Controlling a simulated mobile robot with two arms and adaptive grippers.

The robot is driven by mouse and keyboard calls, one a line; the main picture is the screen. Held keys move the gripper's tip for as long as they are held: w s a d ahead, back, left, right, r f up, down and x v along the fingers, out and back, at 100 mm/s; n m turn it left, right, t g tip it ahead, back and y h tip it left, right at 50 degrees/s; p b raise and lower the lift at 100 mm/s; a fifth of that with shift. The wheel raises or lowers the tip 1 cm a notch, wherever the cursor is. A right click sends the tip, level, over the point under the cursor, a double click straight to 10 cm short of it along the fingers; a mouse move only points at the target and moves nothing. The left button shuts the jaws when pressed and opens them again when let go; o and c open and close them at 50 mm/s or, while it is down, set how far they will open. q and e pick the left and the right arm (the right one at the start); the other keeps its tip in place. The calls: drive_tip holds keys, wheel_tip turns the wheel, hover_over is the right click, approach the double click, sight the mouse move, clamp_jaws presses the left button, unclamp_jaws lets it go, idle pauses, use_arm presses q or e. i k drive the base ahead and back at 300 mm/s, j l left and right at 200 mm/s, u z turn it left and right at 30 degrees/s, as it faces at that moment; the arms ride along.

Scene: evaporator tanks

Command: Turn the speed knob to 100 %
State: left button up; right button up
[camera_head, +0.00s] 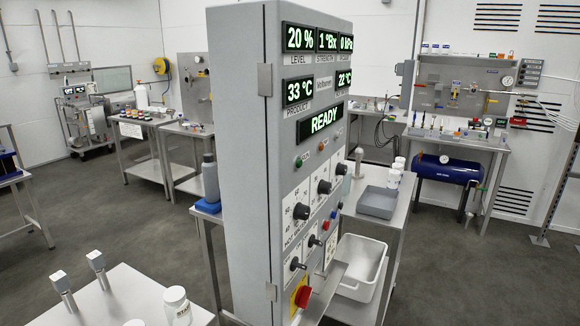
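A tall grey control cabinet (240,150) stands in the middle, its panel face turned to the right and seen at a steep angle. Several black knobs are on its lower half: an upper left knob (302,212) beside a printed scale, an upper right knob (324,187), and lower knobs (296,264) and (314,240). The labels are too small to tell which one is the speed knob, and its setting cannot be read. Displays show 20 % level (299,38), 33 °C product (299,90) and READY (324,121). Neither of my grippers is in view.
A red-and-yellow switch (301,296) sits low on the panel. A steel table (130,290) with white jars (176,305) is at front left. A white bin (361,266) and grey tray (377,203) are right of the cabinet. Grey floor (445,270) is open at right.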

sight(342, 169)
drive_tip(key=i+l+u, duration=0.2)
drive_tip(key=l, duration=0.2)
drive_tip(key=i+l+u, duration=0.2)
drive_tip(key=l, duration=0.2)
drive_tip(key=l+u, duration=0.2)
drive_tip(key=l, duration=0.2)
drive_tip(key=i+l+u, duration=0.15)
drive_tip(key=l, duration=0.35)
drive_tip(key=l+u, duration=0.2)
drive_tip(key=l, duration=0.25)
drive_tip(key=i, duration=0.05)
